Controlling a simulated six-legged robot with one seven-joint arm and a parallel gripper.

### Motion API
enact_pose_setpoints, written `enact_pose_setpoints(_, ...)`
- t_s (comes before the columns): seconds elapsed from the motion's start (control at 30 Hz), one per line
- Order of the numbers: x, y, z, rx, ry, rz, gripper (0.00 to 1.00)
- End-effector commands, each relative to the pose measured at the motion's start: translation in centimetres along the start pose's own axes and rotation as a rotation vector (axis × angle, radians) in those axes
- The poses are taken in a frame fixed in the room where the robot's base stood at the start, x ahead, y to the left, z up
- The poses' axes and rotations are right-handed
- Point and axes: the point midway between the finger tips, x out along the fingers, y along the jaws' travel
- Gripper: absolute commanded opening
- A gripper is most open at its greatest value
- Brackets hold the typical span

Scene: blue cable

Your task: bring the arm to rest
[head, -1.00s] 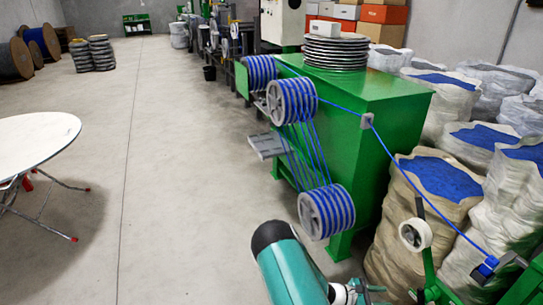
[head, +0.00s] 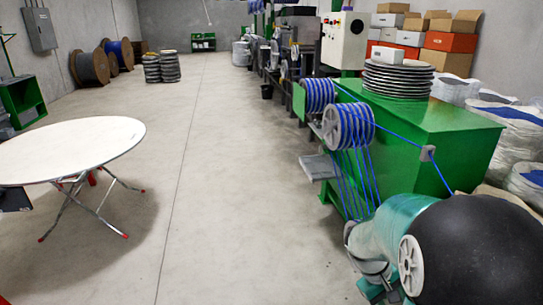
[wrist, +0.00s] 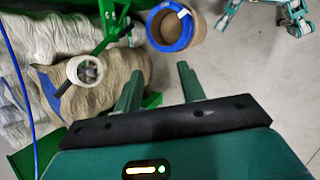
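My arm fills the lower right of the head view, with a black rounded joint (head: 480,250) and a teal link (head: 385,232). It hides the lower end of the green machine. In the wrist view my gripper (wrist: 160,68) has its two green fingers apart, with nothing between them. The blue cable (head: 395,137) runs over pulleys on the machine and down behind my arm. In the wrist view a blue cable (wrist: 17,75) hangs at the left, apart from the fingers. A round spool with a blue rim (wrist: 170,25) lies beyond the fingertips.
The green machine (head: 450,125) stands right, with stacked discs (head: 397,80) on top. Sacks (head: 520,135) stand behind it; more sacks (wrist: 90,100) show in the wrist view. A white round table (head: 70,150) stands left. The floor (head: 215,190) between is clear.

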Motion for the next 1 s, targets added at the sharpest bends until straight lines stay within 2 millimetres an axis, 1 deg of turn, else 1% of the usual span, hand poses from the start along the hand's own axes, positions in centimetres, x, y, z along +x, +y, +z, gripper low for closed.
enact_pose_setpoints(0.03, -1.8, -0.3, 0.6, 0.035, 0.047, -0.023, 0.4)
enact_pose_setpoints(0.2, -6.6, -1.8, 2.6, 0.133, 0.183, -0.105, 0.4)
enact_pose_setpoints(0.4, -11.7, -3.8, 5.5, 0.231, 0.345, -0.196, 0.4)
enact_pose_setpoints(0.6, -16.2, -6.1, 8.6, 0.315, 0.506, -0.28, 0.4)
enact_pose_setpoints(0.7, -18.1, -7.3, 10.2, 0.35, 0.585, -0.32, 0.4)
enact_pose_setpoints(0.8, -19.6, -8.5, 11.6, 0.379, 0.653, -0.354, 0.4)
enact_pose_setpoints(0.9, -20.5, -9.3, 12.6, 0.398, 0.699, -0.377, 0.4)
enact_pose_setpoints(1.0, -20.9, -9.8, 13.1, 0.407, 0.722, -0.39, 0.4)
